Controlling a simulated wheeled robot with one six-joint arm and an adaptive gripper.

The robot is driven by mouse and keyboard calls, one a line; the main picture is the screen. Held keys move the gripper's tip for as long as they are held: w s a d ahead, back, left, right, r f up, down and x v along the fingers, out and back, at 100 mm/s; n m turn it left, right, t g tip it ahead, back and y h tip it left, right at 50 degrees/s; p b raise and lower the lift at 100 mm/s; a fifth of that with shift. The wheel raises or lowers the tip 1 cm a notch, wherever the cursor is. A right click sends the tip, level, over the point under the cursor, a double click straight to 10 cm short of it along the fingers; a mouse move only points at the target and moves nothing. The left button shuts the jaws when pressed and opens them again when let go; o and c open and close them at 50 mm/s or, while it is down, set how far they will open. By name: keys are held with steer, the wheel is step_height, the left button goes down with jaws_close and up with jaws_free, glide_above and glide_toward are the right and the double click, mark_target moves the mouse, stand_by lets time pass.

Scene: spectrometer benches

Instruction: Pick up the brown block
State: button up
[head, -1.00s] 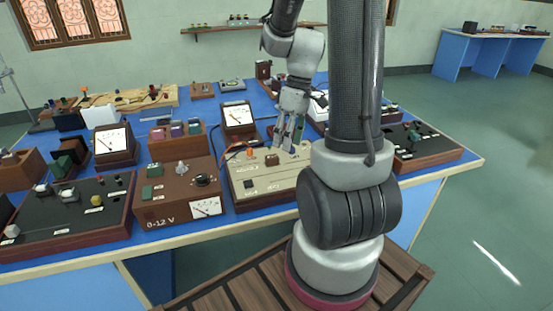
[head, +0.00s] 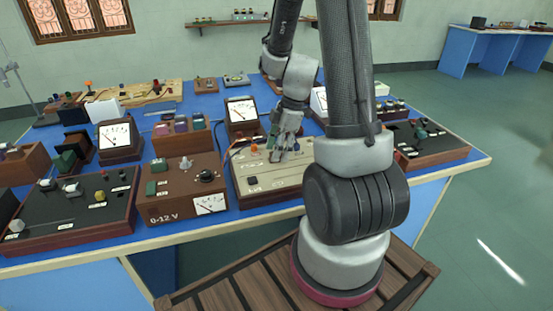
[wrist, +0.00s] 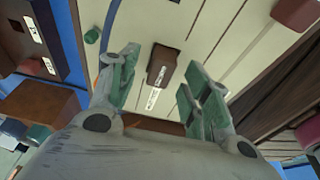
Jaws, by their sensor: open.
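The brown block (wrist: 163,62) sits on the cream panel (wrist: 215,30), seen in the wrist view between and just beyond my two fingertips. A small white label lies beside its near end. My gripper (wrist: 160,72) is open, with one greenish finger on each side of the block's line, and nothing is held. In the head view my gripper (head: 284,155) points down, low over the cream panel (head: 285,182), and it seems to hide the block. I cannot tell the exact height left between fingertips and block.
A green knob (wrist: 92,36) and a reddish-brown part (wrist: 297,12) stand on the panel to either side. In the head view a brown 0-12 V box (head: 182,190) stands left of the panel, and a white-faced meter (head: 241,115) stands behind it.

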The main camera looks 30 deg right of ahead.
steer(key=shift+a+f, duration=0.1)
steer(key=shift+f, duration=0.25)
jaws_close()
steer(key=shift+r, duration=0.1)
